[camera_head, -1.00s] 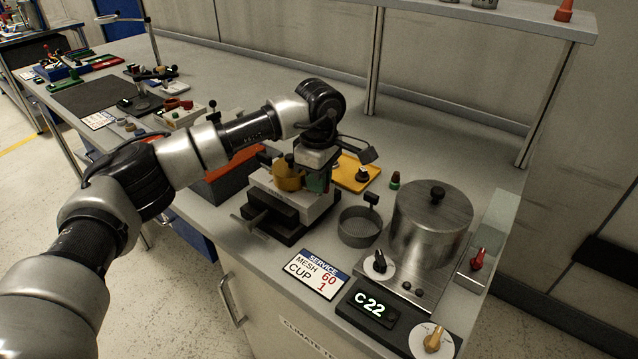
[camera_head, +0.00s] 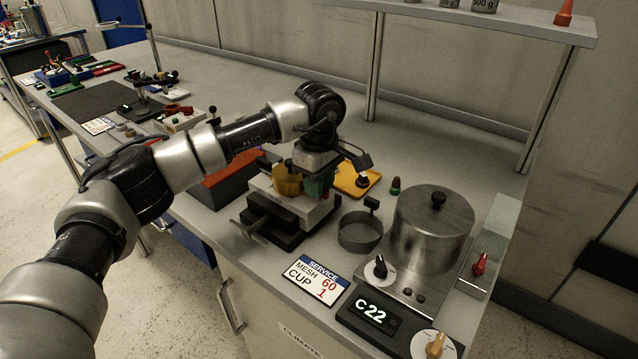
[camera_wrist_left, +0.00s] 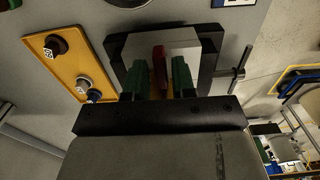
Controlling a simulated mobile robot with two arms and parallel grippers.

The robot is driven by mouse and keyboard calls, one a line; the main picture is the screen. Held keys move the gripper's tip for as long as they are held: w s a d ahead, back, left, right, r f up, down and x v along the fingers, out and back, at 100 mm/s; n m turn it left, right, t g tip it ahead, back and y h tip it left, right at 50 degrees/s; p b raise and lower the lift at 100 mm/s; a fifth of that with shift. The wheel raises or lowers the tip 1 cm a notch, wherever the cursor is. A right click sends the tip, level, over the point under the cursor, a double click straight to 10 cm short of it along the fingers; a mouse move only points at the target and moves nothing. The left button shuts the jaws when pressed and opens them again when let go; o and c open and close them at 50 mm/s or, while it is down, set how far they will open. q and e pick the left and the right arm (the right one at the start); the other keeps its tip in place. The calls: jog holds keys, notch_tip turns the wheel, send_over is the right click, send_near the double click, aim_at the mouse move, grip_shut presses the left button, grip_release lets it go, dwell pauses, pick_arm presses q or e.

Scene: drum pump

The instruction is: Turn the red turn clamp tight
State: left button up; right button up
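In the left wrist view a red upright piece, which looks like the red turn clamp (camera_wrist_left: 160,68), stands over a pale block. My left gripper (camera_wrist_left: 156,80) has its two green fingers on either side of it, with gaps showing, the narrower on the right. I cannot see contact. In the head view my left gripper (camera_head: 319,184) points down over the grey vise-like fixture (camera_head: 315,212), beside a brass-coloured cup (camera_head: 288,180). My right gripper is not in view.
A yellow tray (camera_head: 369,182) lies just behind the fixture. A mesh cup (camera_head: 360,232), a steel pot (camera_head: 433,228) and a red knob (camera_head: 480,265) stand to the right. A service card (camera_head: 316,279) lies in front.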

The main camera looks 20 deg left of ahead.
pick_arm(q)
jog(key=shift+o, duration=1)
notch_tip(320, 180, up, 11)
jog(key=shift+f+b, duration=0.15)
jog(key=shift+b, duration=0.2)
jog(key=shift+s+f, duration=0.1)
